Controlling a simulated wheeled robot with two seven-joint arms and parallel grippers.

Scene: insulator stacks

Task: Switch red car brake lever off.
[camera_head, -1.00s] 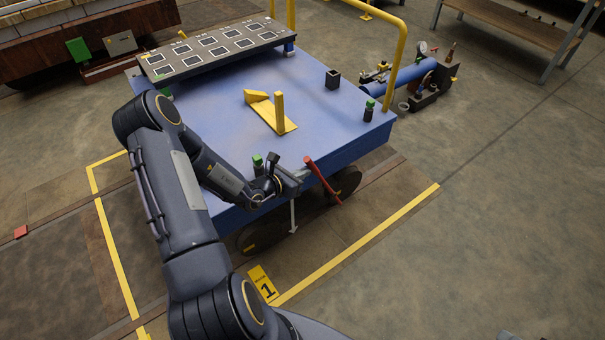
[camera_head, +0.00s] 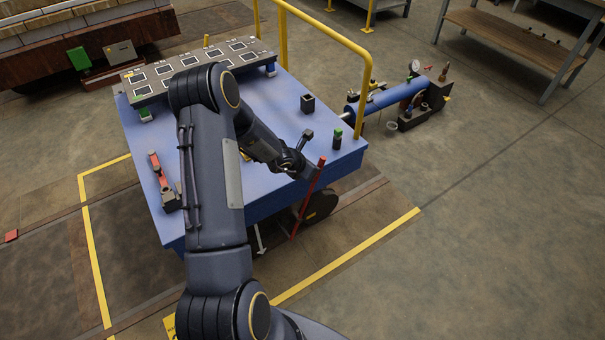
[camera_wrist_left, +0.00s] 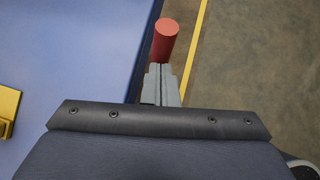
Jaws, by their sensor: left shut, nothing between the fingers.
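The red brake lever (camera_head: 307,199) is at the front right side of the blue car (camera_head: 280,95). It stands steeply, with its top leaning right, above the car's edge. Its round red end also shows in the left wrist view (camera_wrist_left: 165,38), just beyond my fingertips. My left gripper (camera_head: 307,174) is beside the upper part of the lever. Its grey fingers are together in the left wrist view (camera_wrist_left: 163,78), with nothing between them. I cannot tell whether they touch the lever. My left forearm hides part of the car top. My right gripper is not in view.
A panel of dark squares (camera_head: 181,68) lies along the car's far edge. A red tool (camera_head: 159,172) lies at its left. A yellow rail (camera_head: 340,40) rises behind.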

